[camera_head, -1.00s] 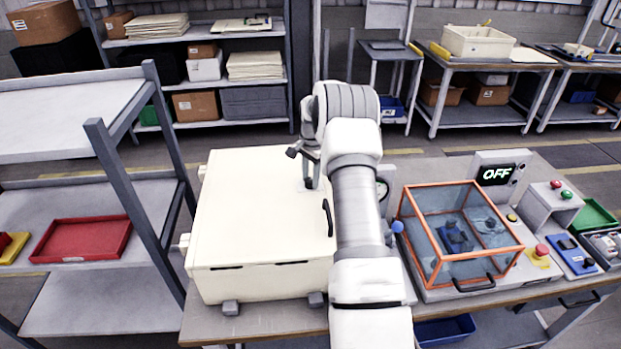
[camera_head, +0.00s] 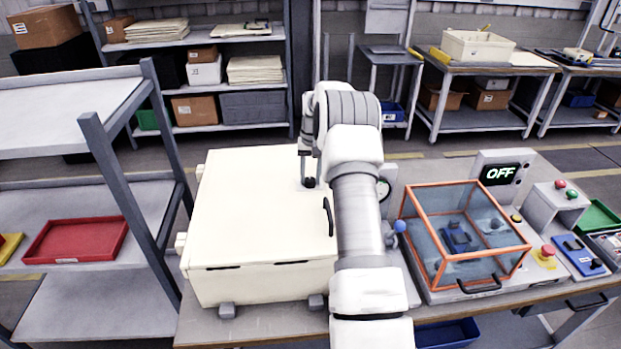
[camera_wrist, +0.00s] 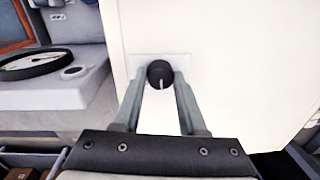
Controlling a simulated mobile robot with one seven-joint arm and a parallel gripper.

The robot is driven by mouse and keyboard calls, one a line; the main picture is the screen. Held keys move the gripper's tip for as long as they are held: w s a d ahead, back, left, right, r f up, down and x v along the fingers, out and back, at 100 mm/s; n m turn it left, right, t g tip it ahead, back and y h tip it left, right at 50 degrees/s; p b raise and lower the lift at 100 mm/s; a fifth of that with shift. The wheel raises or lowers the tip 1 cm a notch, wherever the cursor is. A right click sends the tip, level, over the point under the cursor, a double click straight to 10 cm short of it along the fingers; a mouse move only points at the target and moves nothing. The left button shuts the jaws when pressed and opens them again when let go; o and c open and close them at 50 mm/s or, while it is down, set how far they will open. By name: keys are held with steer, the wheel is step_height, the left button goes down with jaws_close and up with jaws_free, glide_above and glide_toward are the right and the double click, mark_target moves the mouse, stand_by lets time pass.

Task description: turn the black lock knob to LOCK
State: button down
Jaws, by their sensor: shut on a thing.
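The black lock knob (camera_wrist: 159,71) shows in the wrist view, on a small white plate (camera_wrist: 140,68) fixed to the cream cabinet face. Its white pointer line runs toward the bottom of that view. My gripper (camera_wrist: 162,80) is shut on the knob, one finger on each side. In the head view my gripper (camera_head: 309,172) reaches down to the cream cabinet's (camera_head: 250,210) top near its right edge; the knob cannot be made out clearly there. No LOCK marking is readable in either view.
A black handle (camera_head: 328,216) is on the cabinet near my arm. To the right stand an orange-framed clear box (camera_head: 465,235) and a display (camera_head: 499,174) reading OFF. A round gauge (camera_wrist: 38,64) lies left of the cabinet in the wrist view.

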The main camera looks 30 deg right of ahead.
mark_target(312, 178)
steer(key=n, duration=0.3)
steer(key=shift+n, duration=2.3)
steer(key=shift+c, duration=2.3)
jaws_free()
steer(key=shift+r, duration=0.1)
step_height(312, 178, up, 17)
steer(key=shift+d+g, duration=0.3)
steer(key=shift+d, duration=0.1)
steer(key=shift+w+r, duration=0.1)
